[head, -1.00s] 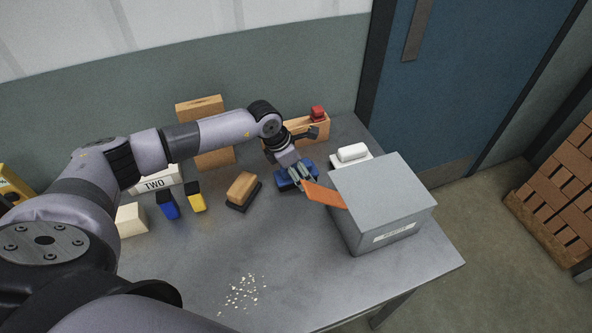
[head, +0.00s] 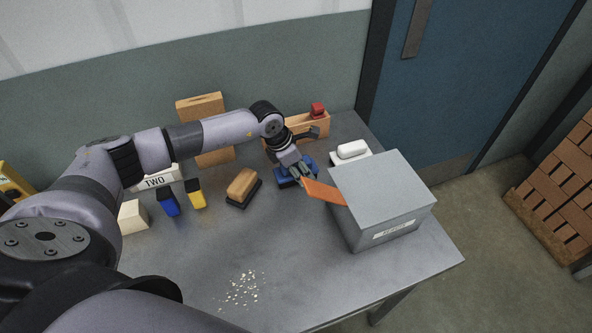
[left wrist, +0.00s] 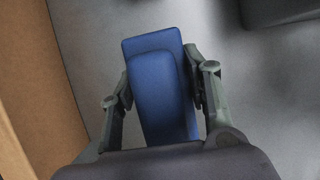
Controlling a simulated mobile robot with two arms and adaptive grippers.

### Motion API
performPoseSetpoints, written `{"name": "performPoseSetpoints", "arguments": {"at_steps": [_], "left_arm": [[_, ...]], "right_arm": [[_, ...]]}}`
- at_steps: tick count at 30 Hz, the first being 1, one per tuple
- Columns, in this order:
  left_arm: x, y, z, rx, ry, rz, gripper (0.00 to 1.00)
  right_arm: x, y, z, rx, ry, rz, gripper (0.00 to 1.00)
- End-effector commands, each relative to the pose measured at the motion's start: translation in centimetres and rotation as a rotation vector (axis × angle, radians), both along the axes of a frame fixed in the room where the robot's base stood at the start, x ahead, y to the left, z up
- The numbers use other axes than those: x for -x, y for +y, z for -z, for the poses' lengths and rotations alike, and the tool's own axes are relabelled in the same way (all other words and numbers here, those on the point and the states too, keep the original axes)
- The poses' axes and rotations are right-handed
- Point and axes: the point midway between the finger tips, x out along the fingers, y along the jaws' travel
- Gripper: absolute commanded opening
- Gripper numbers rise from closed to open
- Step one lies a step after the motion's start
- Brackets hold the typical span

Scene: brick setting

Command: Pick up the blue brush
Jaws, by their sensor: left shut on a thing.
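The blue brush (head: 284,179) lies on the grey table near the orange flap of the grey box, partly covered by my left gripper (head: 302,176) in the head view. In the left wrist view the blue brush (left wrist: 160,95) sits between the two fingers of my left gripper (left wrist: 160,88), one finger against each side. The left gripper is shut on it. Its top shows as a blue block with a raised rounded part; its underside is hidden. I see no clear gap between brush and table. My right gripper is not in view.
The grey box (head: 385,185) with its orange flap (head: 325,193) stands close on the right. A wooden tray (head: 312,128) is behind. Pale crumbs (head: 245,290) lie in front.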

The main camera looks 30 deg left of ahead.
Motion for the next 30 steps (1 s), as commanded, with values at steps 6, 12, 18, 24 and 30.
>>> {"name": "performPoseSetpoints", "arguments": {"at_steps": [6, 12, 18, 24, 30], "left_arm": [[-0.1, 0.0, -0.1, 0.0, -0.001, 0.0, 0.11], [-0.1, 0.0, -0.1, 0.0, -0.001, 0.0, 0.11], [-0.1, 0.1, -1.1, 0.001, -0.003, -0.001, 0.11], [-0.2, 0.1, -4.2, 0.0, -0.007, 0.0, 0.11], [-0.2, 0.0, -9.5, 0.001, -0.009, 0.0, 0.11]], "right_arm": [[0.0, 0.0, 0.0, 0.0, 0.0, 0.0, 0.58], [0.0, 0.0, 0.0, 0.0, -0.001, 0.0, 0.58], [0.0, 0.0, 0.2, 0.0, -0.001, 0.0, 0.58], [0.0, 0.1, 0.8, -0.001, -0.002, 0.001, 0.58], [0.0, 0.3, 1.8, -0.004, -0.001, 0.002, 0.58]]}}
